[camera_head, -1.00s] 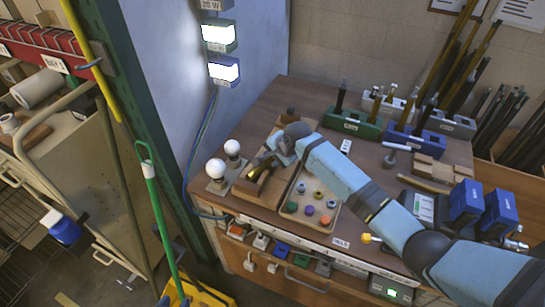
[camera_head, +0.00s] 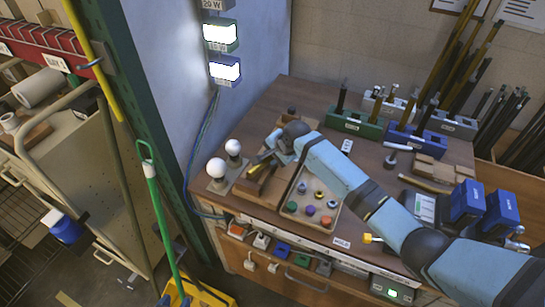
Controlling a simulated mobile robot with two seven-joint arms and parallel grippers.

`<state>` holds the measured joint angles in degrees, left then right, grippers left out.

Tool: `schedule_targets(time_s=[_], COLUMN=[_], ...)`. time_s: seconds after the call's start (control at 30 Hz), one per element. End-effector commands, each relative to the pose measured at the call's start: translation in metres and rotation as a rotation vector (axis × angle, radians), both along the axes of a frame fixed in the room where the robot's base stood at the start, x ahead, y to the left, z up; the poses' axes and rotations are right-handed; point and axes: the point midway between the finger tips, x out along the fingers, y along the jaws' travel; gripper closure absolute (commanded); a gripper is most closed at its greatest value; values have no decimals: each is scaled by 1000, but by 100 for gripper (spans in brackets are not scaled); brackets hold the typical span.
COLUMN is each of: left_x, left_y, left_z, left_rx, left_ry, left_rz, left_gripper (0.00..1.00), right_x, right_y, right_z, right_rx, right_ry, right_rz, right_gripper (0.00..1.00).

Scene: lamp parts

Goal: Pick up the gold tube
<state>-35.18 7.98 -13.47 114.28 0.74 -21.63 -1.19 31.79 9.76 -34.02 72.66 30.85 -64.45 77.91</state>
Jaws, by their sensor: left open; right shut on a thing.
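My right gripper (camera_head: 273,153) comes in from the right, low over the left part of the workbench. It is shut on the gold tube (camera_head: 256,168), whose short gold end shows just left of the fingers. The rest of the tube is hidden by the gripper. The tube is at a brown wooden block (camera_head: 270,185); I cannot tell whether it still touches the block. My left gripper is not in view.
Two white bulbs (camera_head: 217,168) stand left of the block. A tray (camera_head: 325,228) of coloured knobs lies to its right. Green (camera_head: 352,124) and blue (camera_head: 414,138) holders with upright rods stand at the back. Blue boxes (camera_head: 467,200) stand at right.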

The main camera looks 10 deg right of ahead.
Motion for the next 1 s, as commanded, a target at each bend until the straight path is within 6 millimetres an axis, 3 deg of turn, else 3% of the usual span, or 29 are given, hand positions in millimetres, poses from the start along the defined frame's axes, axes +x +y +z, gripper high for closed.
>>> schedule_targets(time_s=[0.7, 1.0], left_x=[0, -1], left_y=[0, 0], left_z=[3, 4], left_rx=[0, 1], left_ry=[1, 2], left_rz=[0, 0], left_gripper=[57, 57], right_x=[1, 1], right_y=[1, 1], right_z=[156, 183], right_rx=[2, 2], right_ry=[-5, -6], right_rz=[2, 10], right_gripper=[100, 100])
